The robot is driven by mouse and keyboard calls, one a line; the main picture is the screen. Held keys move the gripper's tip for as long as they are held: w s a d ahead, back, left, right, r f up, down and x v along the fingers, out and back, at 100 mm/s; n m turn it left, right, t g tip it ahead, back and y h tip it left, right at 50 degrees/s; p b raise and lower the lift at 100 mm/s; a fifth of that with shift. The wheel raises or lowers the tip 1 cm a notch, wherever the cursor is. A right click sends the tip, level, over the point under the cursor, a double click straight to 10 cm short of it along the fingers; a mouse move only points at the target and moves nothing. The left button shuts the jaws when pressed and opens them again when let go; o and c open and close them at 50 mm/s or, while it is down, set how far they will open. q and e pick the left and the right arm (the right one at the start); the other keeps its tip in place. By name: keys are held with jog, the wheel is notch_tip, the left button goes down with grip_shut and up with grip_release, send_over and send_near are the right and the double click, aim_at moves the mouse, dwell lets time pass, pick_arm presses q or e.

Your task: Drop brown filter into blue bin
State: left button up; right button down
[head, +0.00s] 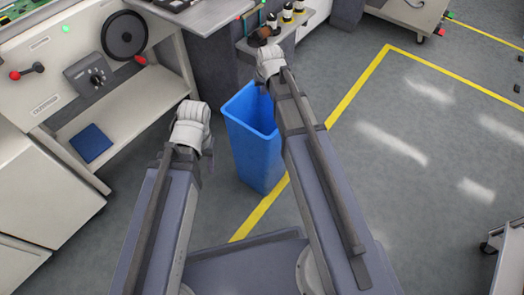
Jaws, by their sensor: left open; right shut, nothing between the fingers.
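The blue bin (247,140) stands upright on the floor in the middle of the head view, and its visible inside looks empty. A small brown object (262,35), perhaps the brown filter, shows at the shelf edge just beyond my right gripper (269,54). The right gripper is shut and holds nothing; its fingers are mostly hidden behind the white wrist. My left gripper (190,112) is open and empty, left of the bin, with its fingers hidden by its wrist.
A small grey shelf (248,46) at the top holds several black-and-white parts (287,13). The floor at right is mostly clear.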

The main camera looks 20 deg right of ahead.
notch_tip(320, 180, down, 6)
jog(key=b, duration=0.5)
jog(key=shift+r, duration=0.25)
jog(key=c, duration=1.1)
grip_release()
jog(key=shift+r, duration=0.1)
jog(key=p+v, duration=0.7)
jog(key=shift+s+r, duration=0.15)
jog(key=shift+r, duration=0.2)
